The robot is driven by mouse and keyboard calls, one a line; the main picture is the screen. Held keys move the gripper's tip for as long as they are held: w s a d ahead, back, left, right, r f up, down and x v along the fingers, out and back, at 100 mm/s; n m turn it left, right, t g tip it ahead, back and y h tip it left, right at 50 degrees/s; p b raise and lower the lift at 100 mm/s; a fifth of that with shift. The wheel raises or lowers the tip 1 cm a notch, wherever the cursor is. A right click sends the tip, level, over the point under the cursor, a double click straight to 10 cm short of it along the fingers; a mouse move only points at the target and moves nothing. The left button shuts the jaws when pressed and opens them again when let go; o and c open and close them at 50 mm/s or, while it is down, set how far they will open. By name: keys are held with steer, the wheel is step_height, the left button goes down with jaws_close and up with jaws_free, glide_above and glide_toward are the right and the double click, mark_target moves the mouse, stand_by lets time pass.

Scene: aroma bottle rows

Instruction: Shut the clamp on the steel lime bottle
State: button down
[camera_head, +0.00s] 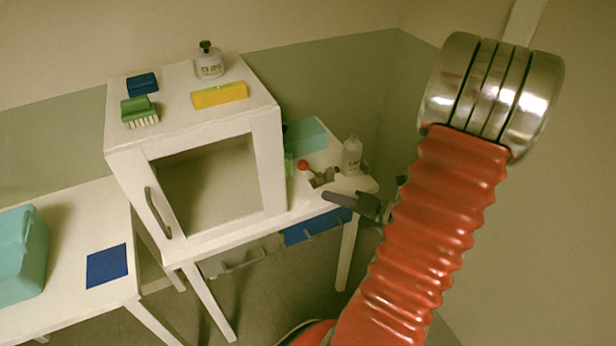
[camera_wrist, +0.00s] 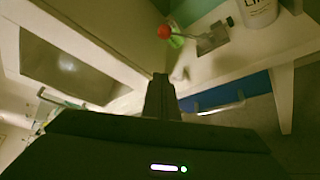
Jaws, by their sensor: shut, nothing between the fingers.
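A pale grey bottle (camera_head: 352,155) stands at the right end of the white bench. In the wrist view its label starts with "LI" and its top is cut off (camera_wrist: 260,12). The clamp (camera_head: 322,179), grey metal with a red ball on its lever, sits just left of the bottle; it also shows in the wrist view (camera_wrist: 211,40). Its dark tip points toward the bottle; I cannot tell whether it touches. My gripper (camera_head: 328,196) is in front of the bench edge, below the clamp in the picture. Its fingers (camera_wrist: 161,78) are shut and empty, apart from the clamp's red ball.
A white cabinet (camera_head: 272,150) with a glazed door stands left of the clamp. On it are a lidded bottle (camera_head: 209,65), a yellow block (camera_head: 220,95) and a green brush (camera_head: 138,111). A teal box (camera_head: 306,135) stands behind the clamp. A blue drawer (camera_head: 318,227) is under the bench.

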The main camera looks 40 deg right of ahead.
mark_target(308, 169)
steer(key=x, duration=1)
steer(key=shift+a, duration=0.1)
steer(key=shift+w+d+r, duration=0.35)
steer(key=shift+w+d, duration=0.05)
steer(key=shift+d, duration=0.2)
steer(key=shift+w+d+r, duration=0.35)
steer(key=shift+w+d, duration=0.1)
steer(key=shift+d, duration=0.1)
steer(key=shift+w+d+r, duration=0.2)
steer(key=shift+w+d, duration=0.05)
steer(key=shift+d, duration=0.1)
steer(key=shift+w, duration=0.1)
